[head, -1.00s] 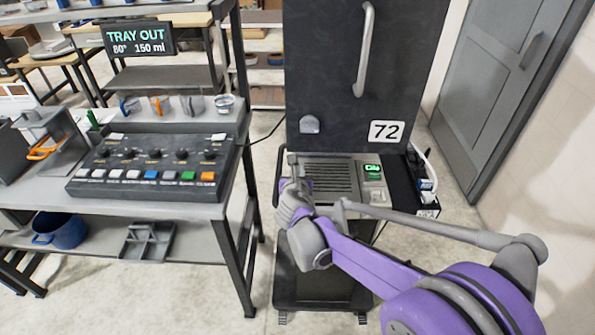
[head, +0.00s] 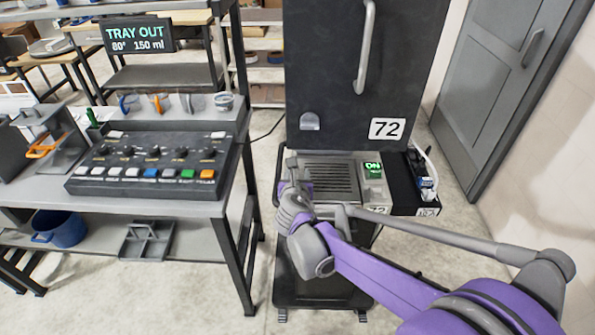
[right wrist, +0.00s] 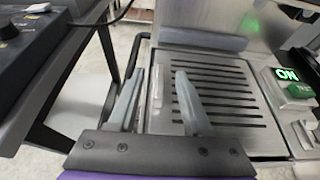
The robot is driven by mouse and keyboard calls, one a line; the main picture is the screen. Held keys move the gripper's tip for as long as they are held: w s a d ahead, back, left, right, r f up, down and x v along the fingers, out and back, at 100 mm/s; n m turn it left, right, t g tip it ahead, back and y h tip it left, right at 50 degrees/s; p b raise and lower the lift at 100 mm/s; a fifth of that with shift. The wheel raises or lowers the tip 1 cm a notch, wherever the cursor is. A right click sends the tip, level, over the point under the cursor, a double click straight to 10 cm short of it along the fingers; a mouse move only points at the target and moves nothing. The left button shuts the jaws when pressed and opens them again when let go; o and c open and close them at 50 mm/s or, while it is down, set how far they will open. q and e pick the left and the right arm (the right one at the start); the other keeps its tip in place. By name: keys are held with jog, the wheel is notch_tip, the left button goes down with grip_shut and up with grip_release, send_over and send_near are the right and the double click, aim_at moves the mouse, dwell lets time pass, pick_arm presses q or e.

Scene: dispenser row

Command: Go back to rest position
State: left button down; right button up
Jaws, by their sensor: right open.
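My right gripper (head: 296,172) is open and empty. It hangs over the left part of the slatted metal top of the dark wheeled unit. My purple right arm reaches in from the lower right of the head view. My left gripper is not in view.
A lit green ON sign (head: 373,170) sits right of the slats. A tall dark door (head: 345,90) marked 72 rises behind. On the left, a button panel (head: 150,165) lies on a grey table, with cups (head: 160,103) behind it. Floor is clear between table and unit.

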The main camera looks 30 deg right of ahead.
jog(key=v, duration=0.8)
jog(key=shift+p, duration=0.3)
jog(key=shift+s+a+r, duration=0.1)
jog(key=shift+s, duration=0.2)
